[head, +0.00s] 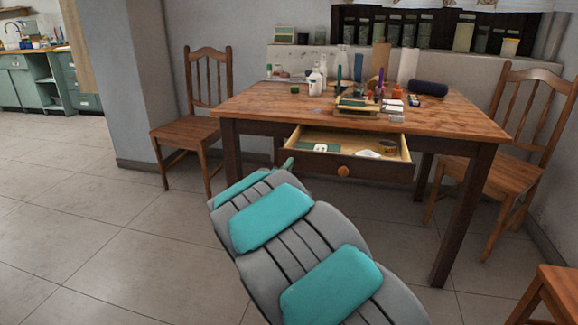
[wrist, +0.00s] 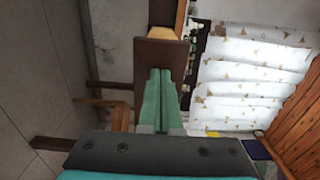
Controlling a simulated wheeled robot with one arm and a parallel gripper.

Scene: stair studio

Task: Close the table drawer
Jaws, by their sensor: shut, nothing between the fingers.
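The wooden table (head: 270,100) stands in the middle of the head view. Its drawer (head: 345,170) is pulled out toward me, with a dark front and a round orange-brown knob (head: 343,171). Small items lie inside, among them a white card and a brown roll. My gripper (head: 288,163) is at the left end of the drawer front, mostly hidden behind my arm. In the wrist view my green fingers (wrist: 160,72) are together and empty, pointing at the brown drawer front (wrist: 152,50). Their tips overlap it in the picture; I cannot tell whether they touch it.
Bottles, a dark blue roll (head: 428,88) and other craft items stand on the tabletop. One wooden chair (head: 190,130) is left of the table, another (head: 505,150) right. Part of a third seat (head: 555,290) shows at lower right. The tiled floor at left is clear.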

